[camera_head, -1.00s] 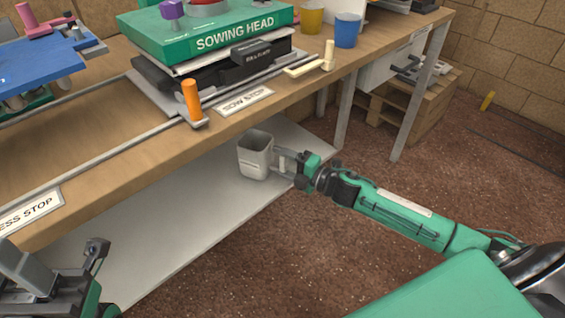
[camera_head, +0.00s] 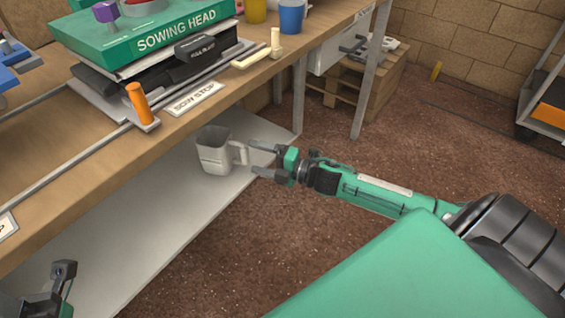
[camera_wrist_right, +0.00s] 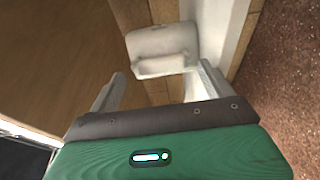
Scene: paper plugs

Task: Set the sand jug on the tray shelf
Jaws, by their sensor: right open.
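A pale grey square jug (camera_head: 212,158), apparently the sand jug, stands upright on the white lower shelf (camera_head: 150,230) under the bench, near its right end. Its handle faces right, towards my right gripper (camera_head: 252,158). That gripper is open and empty, with its fingertips just right of the handle. In the right wrist view the jug (camera_wrist_right: 160,40) shows ahead, beyond the tips of the open right gripper (camera_wrist_right: 161,72). My left gripper (camera_head: 62,272) is only partly in view at the bottom left, and its jaw opening is cut off.
The wooden bench (camera_head: 85,192) overhangs the shelf. On it are the green sowing head box (camera_head: 150,35), an orange lever (camera_head: 139,103), a cream lever (camera_head: 258,55) and a blue cup (camera_head: 292,16). A trolley (camera_head: 545,105) stands far right. The brown floor between is clear.

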